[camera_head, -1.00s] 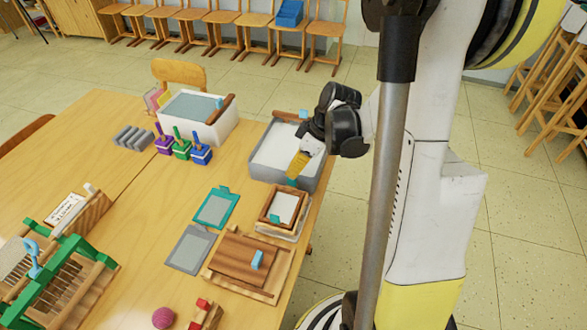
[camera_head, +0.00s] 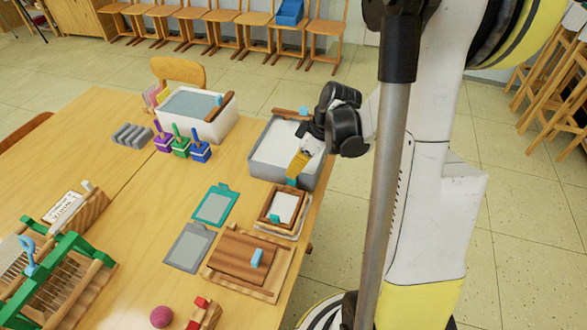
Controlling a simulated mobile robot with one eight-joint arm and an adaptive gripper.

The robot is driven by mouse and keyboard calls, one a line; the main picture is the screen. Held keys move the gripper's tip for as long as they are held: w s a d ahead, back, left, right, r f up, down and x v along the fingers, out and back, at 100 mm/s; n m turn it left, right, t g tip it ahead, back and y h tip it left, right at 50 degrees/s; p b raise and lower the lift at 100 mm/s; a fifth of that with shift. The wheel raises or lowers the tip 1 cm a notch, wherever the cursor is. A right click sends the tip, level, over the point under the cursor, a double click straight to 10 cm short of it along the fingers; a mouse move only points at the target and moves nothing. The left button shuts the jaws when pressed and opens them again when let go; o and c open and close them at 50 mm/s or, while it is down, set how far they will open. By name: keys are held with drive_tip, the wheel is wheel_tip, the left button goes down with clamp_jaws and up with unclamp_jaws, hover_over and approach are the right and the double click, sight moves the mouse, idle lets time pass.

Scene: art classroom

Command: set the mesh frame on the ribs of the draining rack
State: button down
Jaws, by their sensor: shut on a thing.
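The mesh frame (camera_head: 284,207), a small brown wooden frame around a pale panel, lies near the table's right edge. It has a teal tab at its near side and another teal piece at its far side. My gripper (camera_head: 294,174) reaches in over the grey tub with yellow fingers. A grey ribbed piece (camera_head: 132,136) lies farther left, apart from my gripper.
The grey tub (camera_head: 262,177) stands directly behind the frame. A wooden board (camera_head: 232,254) lies close in front. A teal frame (camera_head: 214,205) and a grey panel (camera_head: 190,247) lie to the left. A white tub (camera_head: 232,118) stands behind. The table's middle left is clear.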

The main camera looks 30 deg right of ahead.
drive_tip(key=shift+f+b, duration=0.45)
idle(0.4)
idle(0.3)
drive_tip(key=c, duration=1.5)
unclamp_jaws()
drive_tip(key=shift+r, duration=0.1)
drive_tip(key=v, duration=1.2)
drive_tip(key=s+a+r+m+t+h, duration=0.1)
drive_tip(key=s+a+r+m+t, duration=0.1)
drive_tip(key=a, duration=0.6)
drive_tip(key=s+a+r+m+t+h, duration=0.2)
drive_tip(key=s+a+m, duration=0.3)
drive_tip(key=a, duration=0.4)
drive_tip(key=shift+s+r+h, duration=0.3)
drive_tip(key=shift+s, duration=0.15)
